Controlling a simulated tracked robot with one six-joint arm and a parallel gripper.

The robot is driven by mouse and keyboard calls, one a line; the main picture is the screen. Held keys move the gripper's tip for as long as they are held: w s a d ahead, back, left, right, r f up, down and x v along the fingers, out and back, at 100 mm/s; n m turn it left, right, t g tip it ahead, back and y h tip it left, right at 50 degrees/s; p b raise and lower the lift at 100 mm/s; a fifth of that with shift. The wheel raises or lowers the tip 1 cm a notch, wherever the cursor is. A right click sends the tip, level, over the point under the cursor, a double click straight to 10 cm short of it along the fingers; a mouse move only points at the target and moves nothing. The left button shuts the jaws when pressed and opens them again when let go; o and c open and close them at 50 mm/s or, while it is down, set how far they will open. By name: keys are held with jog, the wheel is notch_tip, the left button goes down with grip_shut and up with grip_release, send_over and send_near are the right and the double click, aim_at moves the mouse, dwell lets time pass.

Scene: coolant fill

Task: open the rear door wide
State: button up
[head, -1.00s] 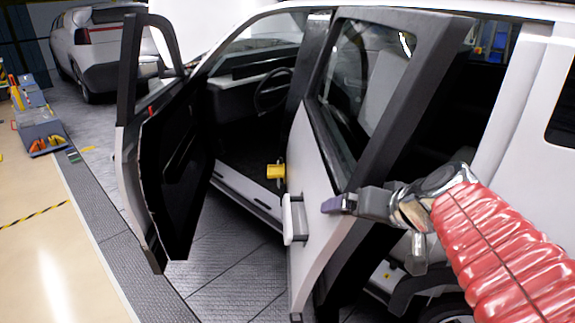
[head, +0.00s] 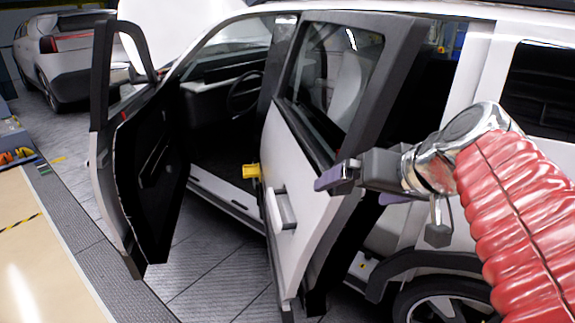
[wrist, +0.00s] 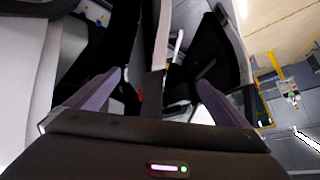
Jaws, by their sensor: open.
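The white rear door (head: 305,208) stands partly open in the middle of the head view, with a dark window frame and a pale handle (head: 283,208) on its outer face. My gripper (head: 358,187) is at the door's near edge, at about handle height. One purple finger lies over the outer face, the other is to the right of the edge. In the wrist view my gripper (wrist: 157,92) has its fingers spread apart, and a narrow strip of the door (wrist: 162,40) runs between them. I cannot tell whether either finger touches it.
The front door (head: 150,165) also stands open at left. A yellow block (head: 251,171) shows by the sill. The rear wheel (head: 450,305) is at the bottom right. Another car (head: 70,55) is parked behind. The floor between the doors looks clear.

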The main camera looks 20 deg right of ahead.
jog(key=shift+c, duration=0.4)
jog(key=shift+a+f, duration=0.3)
jog(key=shift+a, duration=0.05)
jog(key=shift+c, duration=1.4)
jog(key=s+a+f+g, duration=0.1)
jog(key=a+f, duration=0.1)
jog(key=s+a+f+n, duration=0.1)
jog(key=a+f, duration=0.1)
jog(key=f, duration=0.1)
jog(key=s+a+f+g, duration=0.1)
jog(key=s+a+f, duration=0.1)
jog(key=shift+a+f+n+g, duration=0.1)
jog(key=shift+f+n+g, duration=0.1)
jog(key=shift+n+g, duration=0.1)
jog(key=c, duration=0.8)
jog(key=shift+n+g+h, duration=0.6)
jog(key=shift+n, duration=0.2)
jog(key=s+a+f, duration=0.1)
jog(key=f, duration=0.1)
jog(key=s+a+f, duration=0.1)
jog(key=s+f, duration=0.1)
jog(key=s+a+f, duration=0.1)
jog(key=f, duration=0.1)
jog(key=shift+s+a+f, duration=0.2)
jog(key=shift+s+f, duration=0.1)
jog(key=c, duration=0.7)
jog(key=shift+s+f, duration=0.25)
jog(key=shift+f, duration=0.15)
jog(key=c, duration=0.3)
grip_shut()
